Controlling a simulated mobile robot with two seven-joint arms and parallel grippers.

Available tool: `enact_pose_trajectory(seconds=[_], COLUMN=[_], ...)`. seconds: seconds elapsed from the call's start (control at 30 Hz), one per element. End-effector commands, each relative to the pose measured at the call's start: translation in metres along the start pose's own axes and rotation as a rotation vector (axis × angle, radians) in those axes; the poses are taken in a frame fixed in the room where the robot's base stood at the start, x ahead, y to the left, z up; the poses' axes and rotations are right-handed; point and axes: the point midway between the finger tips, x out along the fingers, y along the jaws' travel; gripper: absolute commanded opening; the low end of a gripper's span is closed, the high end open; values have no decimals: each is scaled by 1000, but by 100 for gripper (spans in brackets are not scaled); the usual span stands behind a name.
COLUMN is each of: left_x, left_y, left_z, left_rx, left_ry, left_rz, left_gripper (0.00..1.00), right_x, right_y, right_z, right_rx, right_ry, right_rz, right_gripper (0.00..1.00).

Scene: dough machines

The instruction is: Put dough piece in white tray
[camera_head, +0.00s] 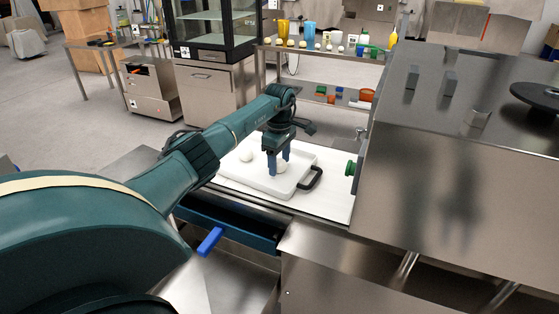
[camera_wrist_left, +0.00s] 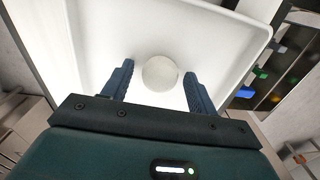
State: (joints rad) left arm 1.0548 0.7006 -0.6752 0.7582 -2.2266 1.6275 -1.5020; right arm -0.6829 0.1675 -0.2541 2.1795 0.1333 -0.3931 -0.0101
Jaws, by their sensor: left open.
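The white tray (camera_head: 262,185) lies on a white surface in the middle of the head view, with a black handle (camera_head: 313,180) at its right end. One pale round dough piece (camera_head: 246,156) is in its left part. A second dough piece (camera_head: 281,168) is between the fingers of my left gripper (camera_head: 279,163), partly hidden by them. In the left wrist view this dough piece (camera_wrist_left: 160,73) lies over the tray floor (camera_wrist_left: 215,45). My left gripper (camera_wrist_left: 159,75) is open around it, with gaps on both sides. My right gripper is not in view.
A large steel machine (camera_head: 455,190) stands to the right, with a green knob (camera_head: 350,168) facing the tray. A blue handle (camera_head: 210,241) sticks out in front, below the tray. A shelf with cups (camera_head: 283,32) and small items stands behind.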

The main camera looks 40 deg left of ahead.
Motion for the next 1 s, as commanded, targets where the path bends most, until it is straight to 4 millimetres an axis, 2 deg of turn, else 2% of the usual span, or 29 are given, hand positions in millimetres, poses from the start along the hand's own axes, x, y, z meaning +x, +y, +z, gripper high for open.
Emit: enact_pose_trajectory(seconds=[0.17,0.4,0.6,0.77,1.0], left_x=[-25,-78,-110,-121,-122], left_y=[1,1,1,0,0], left_z=[0,0,0,0,0], left_rx=[2,1,1,1,0], left_ry=[-1,0,0,0,-1], left_rz=[6,6,2,0,-1], left_gripper=[58,58,58,58,58], right_x=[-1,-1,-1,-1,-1], right_y=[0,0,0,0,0], right_z=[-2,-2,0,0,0], right_rx=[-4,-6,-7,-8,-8], right_ry=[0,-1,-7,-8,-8], right_rz=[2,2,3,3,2], right_gripper=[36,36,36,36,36])
